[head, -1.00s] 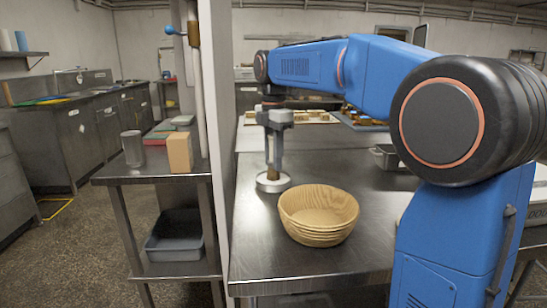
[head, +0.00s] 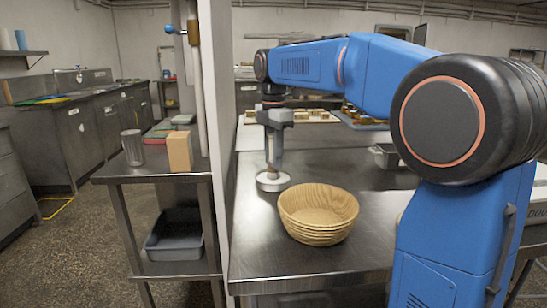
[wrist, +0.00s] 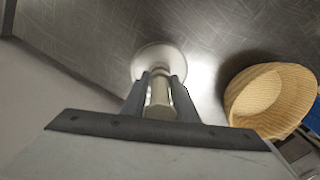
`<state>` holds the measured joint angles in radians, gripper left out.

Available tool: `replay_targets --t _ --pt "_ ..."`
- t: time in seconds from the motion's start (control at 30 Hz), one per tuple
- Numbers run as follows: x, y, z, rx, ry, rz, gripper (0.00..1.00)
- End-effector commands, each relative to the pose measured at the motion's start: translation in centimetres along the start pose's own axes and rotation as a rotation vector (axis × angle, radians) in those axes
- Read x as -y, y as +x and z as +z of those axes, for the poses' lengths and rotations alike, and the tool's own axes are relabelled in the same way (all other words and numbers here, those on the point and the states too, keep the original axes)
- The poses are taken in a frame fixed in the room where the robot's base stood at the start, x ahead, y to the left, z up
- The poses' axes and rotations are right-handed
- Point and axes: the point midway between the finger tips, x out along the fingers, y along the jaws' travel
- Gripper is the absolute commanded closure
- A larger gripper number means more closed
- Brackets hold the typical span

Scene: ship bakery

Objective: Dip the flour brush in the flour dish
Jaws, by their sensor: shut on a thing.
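My gripper (head: 273,158) points down over the steel table and is shut on the flour brush. The brush's pale handle (wrist: 160,95) stands between the two fingers in the wrist view. The flour dish (head: 272,182) is a small, round, pale dish on the table below the fingers. It also shows in the wrist view (wrist: 146,62), where the brush overlaps it. The brush's lower end is at the dish, but the bristles are hidden or too small to make out, and I cannot tell how deep they are.
A round woven basket (head: 318,212) stands close to the right and in front of the dish. A wall edge (head: 213,120) rises along the table's left side. A grey metal pan (head: 385,156) stands farther back right. The steel table (head: 275,255) is clear at the front.

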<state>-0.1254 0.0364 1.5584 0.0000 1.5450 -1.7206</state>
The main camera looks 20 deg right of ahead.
Motion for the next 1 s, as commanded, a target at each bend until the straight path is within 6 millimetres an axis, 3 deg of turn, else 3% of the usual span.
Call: replay_targets --t 0.17,1.0 --pt "0.0 -0.1 0.0 -0.001 0.000 -0.004 0.96" --pt "-0.1 -5.5 0.0 0.000 0.000 0.000 0.96"
